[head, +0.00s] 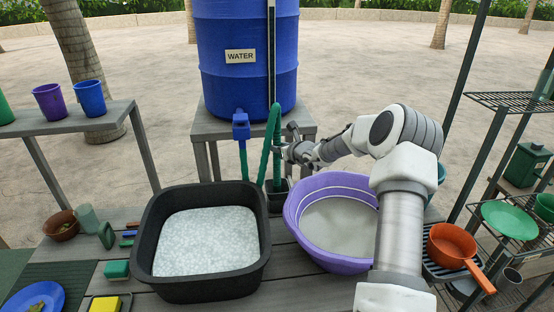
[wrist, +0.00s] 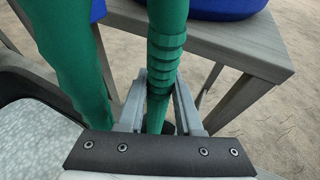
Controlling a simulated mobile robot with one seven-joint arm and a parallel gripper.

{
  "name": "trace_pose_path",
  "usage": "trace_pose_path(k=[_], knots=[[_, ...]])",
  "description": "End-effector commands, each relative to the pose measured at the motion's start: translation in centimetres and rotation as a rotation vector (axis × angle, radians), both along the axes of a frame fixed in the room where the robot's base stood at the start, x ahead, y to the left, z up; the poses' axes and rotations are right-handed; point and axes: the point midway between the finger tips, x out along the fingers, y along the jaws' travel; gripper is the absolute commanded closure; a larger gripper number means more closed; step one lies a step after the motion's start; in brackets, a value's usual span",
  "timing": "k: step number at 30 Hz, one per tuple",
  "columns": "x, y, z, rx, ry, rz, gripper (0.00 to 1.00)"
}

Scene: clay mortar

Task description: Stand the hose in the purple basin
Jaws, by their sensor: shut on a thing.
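The green hose (head: 265,152) hangs in a bend from the blue water barrel's tap, with its lower end in or behind a small dark holder (head: 277,196). My gripper (head: 281,147) is shut on the hose near its ribbed part; this also shows in the wrist view, with the hose (wrist: 165,60) between the fingers (wrist: 158,105). The purple basin (head: 300,232) stands on the slatted table, to the right of the holder, with greyish content inside. The hose is outside the basin. Its lowest tip is hard to make out.
A black tub (head: 160,270) with pale, foamy-looking content stands left of the basin. The blue barrel (head: 245,85) stands on a grey stand behind. An orange pan (head: 452,243) lies on a rack at right. Sponges and a brown bowl (head: 61,225) are at left.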

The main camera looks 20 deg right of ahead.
Motion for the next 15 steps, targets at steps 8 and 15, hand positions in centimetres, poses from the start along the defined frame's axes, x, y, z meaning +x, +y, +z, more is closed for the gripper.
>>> trace_pose_path(k=[8,15], knots=[[0.0,0.0,4.9,-0.001,-0.002,0.0,1.0],[0.0,0.0,7.7,-0.001,-0.002,0.0,1.0]])
